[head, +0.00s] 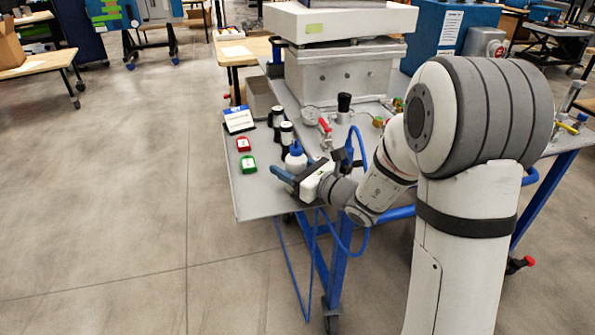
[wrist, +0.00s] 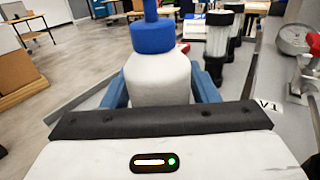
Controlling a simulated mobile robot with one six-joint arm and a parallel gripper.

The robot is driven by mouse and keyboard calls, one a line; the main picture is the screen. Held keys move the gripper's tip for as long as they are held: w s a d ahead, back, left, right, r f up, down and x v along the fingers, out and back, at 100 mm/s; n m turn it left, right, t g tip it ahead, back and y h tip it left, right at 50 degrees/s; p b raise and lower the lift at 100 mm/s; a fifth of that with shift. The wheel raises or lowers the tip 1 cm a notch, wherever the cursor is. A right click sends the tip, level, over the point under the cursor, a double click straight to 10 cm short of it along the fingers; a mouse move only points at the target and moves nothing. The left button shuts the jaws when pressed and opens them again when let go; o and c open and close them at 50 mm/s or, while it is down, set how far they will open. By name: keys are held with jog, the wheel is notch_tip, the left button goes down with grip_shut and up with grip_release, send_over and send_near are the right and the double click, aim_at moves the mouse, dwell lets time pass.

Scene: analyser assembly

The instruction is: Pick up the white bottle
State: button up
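The white bottle (wrist: 158,75) has a blue cap (wrist: 152,37) and stands upright, filling the middle of the wrist view. In the head view the bottle (head: 296,160) stands near the left edge of the grey cart top. My gripper (head: 284,172) is low over the cart, pointing left, with its blue fingers at the bottle. In the wrist view one finger of my gripper (wrist: 160,88) shows on each side of the bottle. The fingers look spread around it; the bottle hides their inner faces, so contact cannot be made out.
Black-capped clear vials (head: 286,134) stand just behind the bottle. A gauge (head: 311,115) and a red-handled valve (head: 325,127) stand behind right. The cart edge is close.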

jog(key=c, duration=0.9)
